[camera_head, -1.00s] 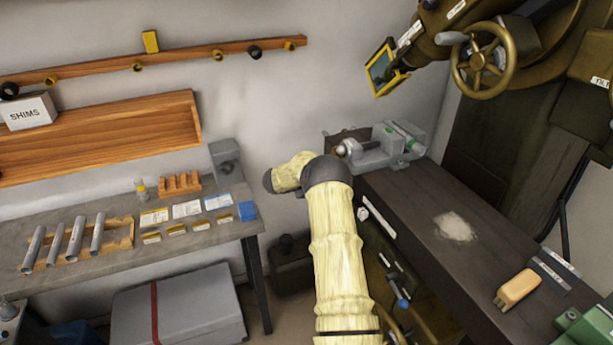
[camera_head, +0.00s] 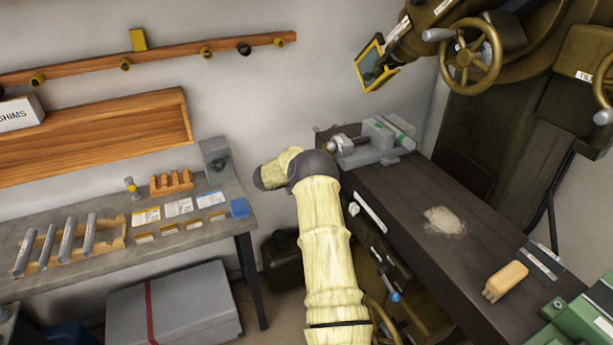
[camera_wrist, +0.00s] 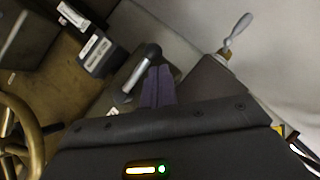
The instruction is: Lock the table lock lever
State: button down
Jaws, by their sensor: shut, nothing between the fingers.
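In the wrist view my gripper (camera_wrist: 158,86) shows as two dark purple-grey fingers, closed together and empty. A grey rounded handle (camera_wrist: 146,56) lies just beyond and left of the fingertips; I cannot tell whether they touch. I cannot tell for sure that this is the table lock lever. In the head view a lever with a blue grip (camera_head: 393,296) shows on the machine below the dark table (camera_head: 400,195), right of my arm. My gripper is hidden in the head view.
In the wrist view a brass handwheel (camera_wrist: 38,130) is at left, labelled dark blocks (camera_wrist: 95,50) are at upper left, and a crank handle (camera_wrist: 236,32) is at upper right. In the head view a vise (camera_head: 375,142) and a wooden-backed brush (camera_head: 506,280) are on the table.

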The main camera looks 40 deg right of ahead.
jog(key=d+r+b+v, duration=0.1)
jog(key=r+v, duration=0.1)
jog(key=v, duration=1)
jog(key=shift+s, duration=0.4)
jog(key=shift+w, duration=0.1)
jog(key=w+a+r+n+t+y, duration=0.3)
jog(key=a+r+n+t, duration=0.25)
jog(key=a, duration=0.35)
jog(key=s+a+r+n+t+y, duration=0.2)
jog(key=s+a+n+y, duration=0.25)
jog(key=a+n, duration=0.55)
jog(key=s+a+f+n+g+y, duration=0.1)
jog(key=s+a+f+n+g, duration=0.1)
jog(key=s, duration=0.7)
jog(key=s+a+f+n+g+y, duration=0.1)
jog(key=s+a+n+g+y, duration=0.1)
jog(key=s, duration=0.8)
jog(key=s+a+f+n+g+y, duration=0.1)
jog(key=s+a+n+g, duration=0.3)
jog(key=s, duration=0.6)
jog(key=shift+s+a+f+n, duration=0.2)
jog(key=shift+a+f+n, duration=0.15)
jog(key=shift+a+f, duration=0.5)
